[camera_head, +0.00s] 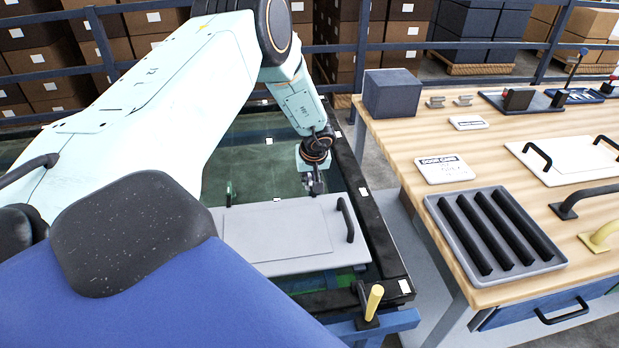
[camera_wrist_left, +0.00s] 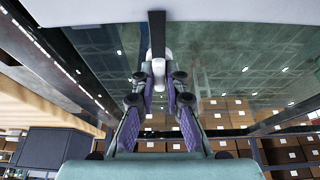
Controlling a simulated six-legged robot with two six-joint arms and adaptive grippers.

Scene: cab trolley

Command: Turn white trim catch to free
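My left gripper (camera_head: 314,184) points down at the far edge of a grey panel (camera_head: 290,229) on the dark-framed trolley. In the left wrist view, a small white catch-like piece (camera_wrist_left: 158,73) lies between the two fingertips of that gripper (camera_wrist_left: 159,88), in line with them. In the head view the gripper hides the white piece. My right gripper is not in view.
The panel has a black handle (camera_head: 346,219). A yellow-gripped lever (camera_head: 373,301) stands at the trolley's near corner. To the right, a wooden table (camera_head: 400,142) carries a ribbed tray (camera_head: 556,266), a dark box (camera_head: 390,93) and a white panel (camera_head: 574,166). Railings and stacked boxes stand behind.

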